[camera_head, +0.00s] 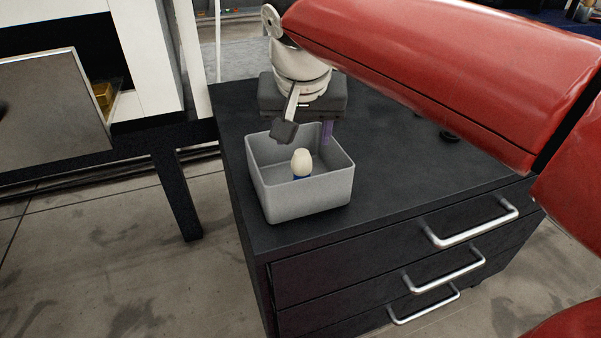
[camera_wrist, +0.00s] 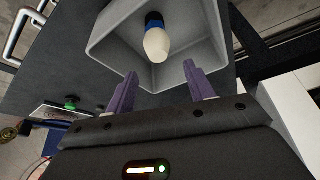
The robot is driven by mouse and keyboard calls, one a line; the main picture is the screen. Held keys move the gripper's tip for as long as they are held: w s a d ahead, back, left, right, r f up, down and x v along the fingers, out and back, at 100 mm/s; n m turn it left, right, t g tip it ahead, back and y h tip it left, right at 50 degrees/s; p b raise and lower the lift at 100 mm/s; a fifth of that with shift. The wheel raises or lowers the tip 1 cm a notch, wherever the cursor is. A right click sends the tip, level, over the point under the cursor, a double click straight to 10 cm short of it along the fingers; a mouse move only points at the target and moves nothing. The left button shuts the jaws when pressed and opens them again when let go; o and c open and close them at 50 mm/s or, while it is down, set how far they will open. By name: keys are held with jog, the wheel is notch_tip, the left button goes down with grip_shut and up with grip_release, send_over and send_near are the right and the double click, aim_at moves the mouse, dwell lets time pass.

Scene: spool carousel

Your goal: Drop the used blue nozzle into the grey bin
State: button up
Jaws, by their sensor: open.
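The nozzle (camera_head: 302,163), with a cream rounded end and a blue band, is inside the grey bin (camera_head: 307,199) on the dark cabinet top. It looks roughly upright in the head view, with its lower part hidden by the front wall. The wrist view also shows the nozzle (camera_wrist: 157,42) within the walls of the bin (camera_wrist: 107,46). My gripper (camera_wrist: 160,70) is open, its two purple fingers apart with nothing between them. In the head view my gripper (camera_head: 306,134) is at the bin's back side, apart from the nozzle.
The black drawer cabinet (camera_head: 390,185) has silver handles on its front. A white machine (camera_head: 152,60) stands on a dark table at the left, with a gap of floor between.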

jog(key=shift+r, duration=0.15)
jog(key=v, duration=0.7)
jog(key=shift+r+p, duration=0.25)
jog(key=shift+p, duration=0.2)
jog(key=shift+s, duration=0.15)
